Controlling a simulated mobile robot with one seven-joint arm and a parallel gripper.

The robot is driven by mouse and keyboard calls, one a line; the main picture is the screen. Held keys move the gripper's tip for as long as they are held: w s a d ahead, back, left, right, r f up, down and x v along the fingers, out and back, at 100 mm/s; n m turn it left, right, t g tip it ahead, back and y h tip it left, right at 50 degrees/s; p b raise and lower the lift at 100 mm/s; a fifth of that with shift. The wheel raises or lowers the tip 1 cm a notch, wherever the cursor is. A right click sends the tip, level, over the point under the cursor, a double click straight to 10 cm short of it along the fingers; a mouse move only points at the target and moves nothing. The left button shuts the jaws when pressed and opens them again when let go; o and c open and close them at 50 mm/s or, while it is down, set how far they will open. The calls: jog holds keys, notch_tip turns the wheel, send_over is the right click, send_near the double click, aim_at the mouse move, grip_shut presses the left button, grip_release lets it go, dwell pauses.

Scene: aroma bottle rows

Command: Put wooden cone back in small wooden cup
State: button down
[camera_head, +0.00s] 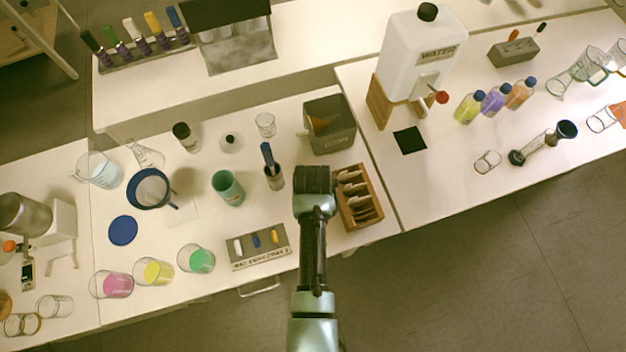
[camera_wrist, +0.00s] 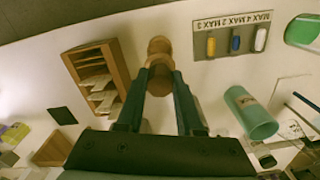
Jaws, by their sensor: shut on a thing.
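In the wrist view, my gripper (camera_wrist: 161,72) is shut on a wooden piece, which I take for the wooden cone (camera_wrist: 159,81), between its fingertips. A second round brown wooden part, likely the small wooden cup (camera_wrist: 159,45), shows just beyond the fingertips. It appears close to or touching the held piece; whether the cone sits inside it, I cannot tell. In the head view, my gripper (camera_head: 314,180) is seen from above over the table, and it hides both wooden pieces.
A wooden divided rack (camera_head: 372,207) stands close to the right of my gripper. A grey labelled block (camera_head: 262,262) and a green cup (camera_head: 228,188) are to the left. A grey bin (camera_head: 342,139) stands behind. Several beakers and bottles stand farther off.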

jog(key=shift+w+f+b, duration=0.1)
jog(key=shift+f+b, duration=3.15)
jog(key=shift+f, duration=0.5)
jog(key=shift+c, duration=2.3)
grip_release()
jog(key=shift+r, duration=0.1)
notch_tip(320, 180, up, 13)
jog(key=shift+f+b, duration=0.1)
jog(key=shift+b, duration=0.2)
